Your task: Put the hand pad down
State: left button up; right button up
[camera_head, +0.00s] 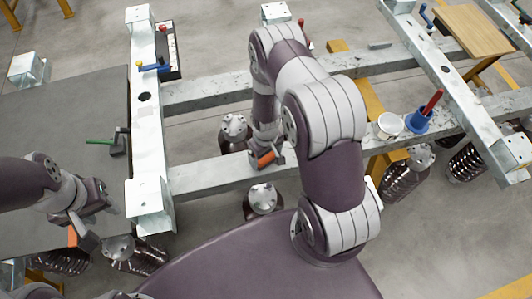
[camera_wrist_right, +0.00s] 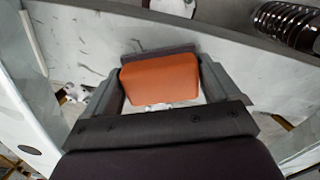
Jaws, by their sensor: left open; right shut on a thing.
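The hand pad is an orange block with a dark strip along its far edge. In the right wrist view, the hand pad (camera_wrist_right: 160,78) sits between the fingers of my right gripper (camera_wrist_right: 158,88), which is shut on it. In the head view, the hand pad (camera_head: 266,159) shows as a small orange patch at my right gripper (camera_head: 268,156), over the near galvanised beam (camera_head: 215,172). I cannot tell whether the pad touches the beam. My left gripper (camera_head: 78,226) is open at the lower left, with an orange patch beside it that I cannot identify.
A dark tabletop (camera_head: 60,115) lies at left, bearing a green-handled tool (camera_head: 103,142). A small tray (camera_head: 168,60) stands by the left upright beam. A white tub (camera_head: 389,125) and a blue cup (camera_head: 418,121) stand on the near beam's right part. Dark ribbed insulators (camera_head: 400,178) stand below.

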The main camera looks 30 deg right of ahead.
jog(key=o, duration=0.9)
jog(key=shift+f, duration=0.1)
notch_tip(320, 180, up, 12)
notch_tip(320, 180, up, 7)
send_over(262, 160)
jog(key=shift+m+t, duration=0.7)
jog(key=shift+m, duration=0.1)
jog(key=s+a+r, duration=0.1)
jog(key=s+r, duration=0.1)
jog(key=s+a+r, duration=0.1)
jog(key=s+r, duration=0.2)
jog(key=s+a+r, duration=0.1)
jog(key=s+r, duration=0.1)
jog(key=r, duration=0.1)
jog(key=shift+s+a+r, duration=0.15)
jog(key=shift+a, duration=0.05)
